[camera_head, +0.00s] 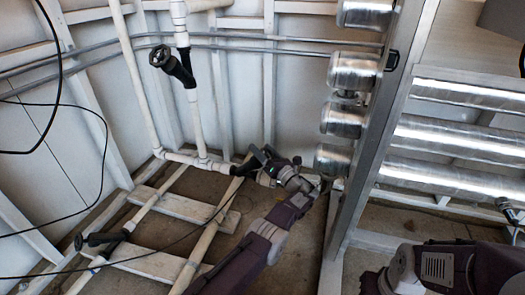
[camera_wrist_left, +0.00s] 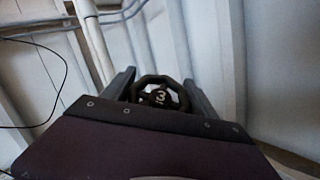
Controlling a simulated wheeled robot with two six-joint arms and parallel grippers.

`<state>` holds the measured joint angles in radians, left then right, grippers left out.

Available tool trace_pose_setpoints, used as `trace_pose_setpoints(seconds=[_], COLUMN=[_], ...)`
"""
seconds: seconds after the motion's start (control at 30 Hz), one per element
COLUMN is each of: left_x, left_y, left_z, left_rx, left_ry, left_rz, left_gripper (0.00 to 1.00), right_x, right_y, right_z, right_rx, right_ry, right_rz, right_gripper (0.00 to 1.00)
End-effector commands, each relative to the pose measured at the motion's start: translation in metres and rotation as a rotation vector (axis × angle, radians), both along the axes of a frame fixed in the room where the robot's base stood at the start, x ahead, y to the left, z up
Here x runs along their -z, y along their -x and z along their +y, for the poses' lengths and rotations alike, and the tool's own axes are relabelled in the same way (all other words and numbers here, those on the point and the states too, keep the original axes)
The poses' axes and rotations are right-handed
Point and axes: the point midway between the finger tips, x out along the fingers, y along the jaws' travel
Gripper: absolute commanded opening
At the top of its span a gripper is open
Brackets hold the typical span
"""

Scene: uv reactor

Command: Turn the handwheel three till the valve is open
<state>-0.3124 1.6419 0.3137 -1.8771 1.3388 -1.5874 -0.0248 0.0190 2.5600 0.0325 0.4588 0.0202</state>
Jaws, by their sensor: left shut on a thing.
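Handwheel three (camera_wrist_left: 160,97) is a black spoked ring with a white "3" on its hub. It shows in the left wrist view between the two dark fingers of my left gripper (camera_wrist_left: 158,84). The gripper is shut on the wheel, one finger on each side of its rim. In the head view my left gripper (camera_head: 258,160) is at the pale pipework near the back wall, and it largely hides the wheel. How far the valve is open cannot be read. My right arm shows at the lower right of the head view, but its gripper cannot be made out.
Another black handwheel (camera_head: 160,56) is on the upright pipe at the upper left. A further black handwheel (camera_head: 100,239) is low at the left. Steel cylinders (camera_head: 352,72) and a metal frame (camera_head: 375,130) stand right of my left arm. Dark cables hang at the left.

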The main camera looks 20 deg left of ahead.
Motion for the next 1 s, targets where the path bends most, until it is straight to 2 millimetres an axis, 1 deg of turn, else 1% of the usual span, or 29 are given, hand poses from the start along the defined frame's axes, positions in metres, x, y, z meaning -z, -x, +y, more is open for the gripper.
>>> trace_pose_setpoints(seconds=[0.83, 0.87, 0.9, 1.0], left_x=[0.0013, 0.0014, 0.0012, 0.0008], left_y=[0.0004, 0.0004, 0.0004, 0.0002], left_z=[-0.0014, -0.0014, -0.0014, -0.0009], left_rx=[0.001, 0.001, 0.001, 0.001], left_ry=[0.0, 0.0, 0.0, 0.0], left_rz=[0.001, 0.001, 0.001, 0.001], left_gripper=[0.27, 0.75, 0.86, 0.87], right_x=[0.0002, 0.0002, 0.0001, 0.0001], right_y=[0.0, 0.0, 0.0, 0.0], right_z=[0.0, 0.0, 0.0, 0.0], right_rx=[0.0, 0.0, 0.0, 0.0], right_ry=[0.0, 0.0, 0.0, 0.0], right_rz=[0.0, 0.0, 0.0, 0.0], right_gripper=[0.37, 0.37, 0.37, 0.37])
